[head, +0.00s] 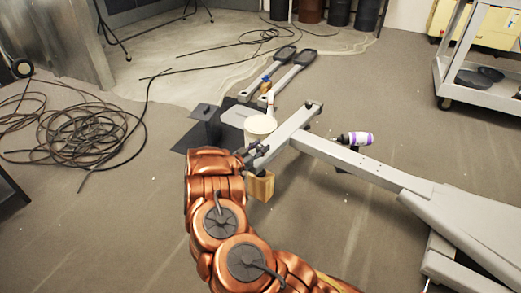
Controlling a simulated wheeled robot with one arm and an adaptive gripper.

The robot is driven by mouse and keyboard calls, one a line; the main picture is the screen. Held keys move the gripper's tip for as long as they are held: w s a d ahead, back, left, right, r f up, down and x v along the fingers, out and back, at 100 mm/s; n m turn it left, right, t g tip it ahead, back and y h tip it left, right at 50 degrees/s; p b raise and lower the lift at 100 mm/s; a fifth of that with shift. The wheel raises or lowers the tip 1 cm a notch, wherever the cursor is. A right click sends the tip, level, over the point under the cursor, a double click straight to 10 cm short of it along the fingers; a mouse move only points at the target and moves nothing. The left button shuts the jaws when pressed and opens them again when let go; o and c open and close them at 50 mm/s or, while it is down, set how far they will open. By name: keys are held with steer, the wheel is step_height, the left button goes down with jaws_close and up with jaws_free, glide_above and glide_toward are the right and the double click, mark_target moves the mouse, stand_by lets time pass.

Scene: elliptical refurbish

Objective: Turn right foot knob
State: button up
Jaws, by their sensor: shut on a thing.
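A grey elliptical frame (375,168) lies across the right side, with a crossbar foot (290,128) at its far-left end. My copper-coloured arm reaches up from the bottom. My gripper (256,151) is at the near end of the crossbar, with its dark fingers shut on the foot knob there. The knob itself is small and mostly hidden by the fingers. A wooden block (262,186) is just below this end of the bar.
A white bucket (261,126) stands close behind the gripper. A white and purple bottle (358,138) is beside the beam. Two long pedals (290,72) lie farther back. Black cables (85,135) coil at left. A cart (480,95) stands at right.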

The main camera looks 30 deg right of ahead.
steer(key=shift+w+r+g, duration=0.1)
steer(key=shift+g, duration=0.2)
stand_by(0.4)
steer(key=o, duration=1.2)
steer(key=shift+m, duration=0.3)
steer(key=shift+c, duration=0.2)
steer(key=v, duration=1.2)
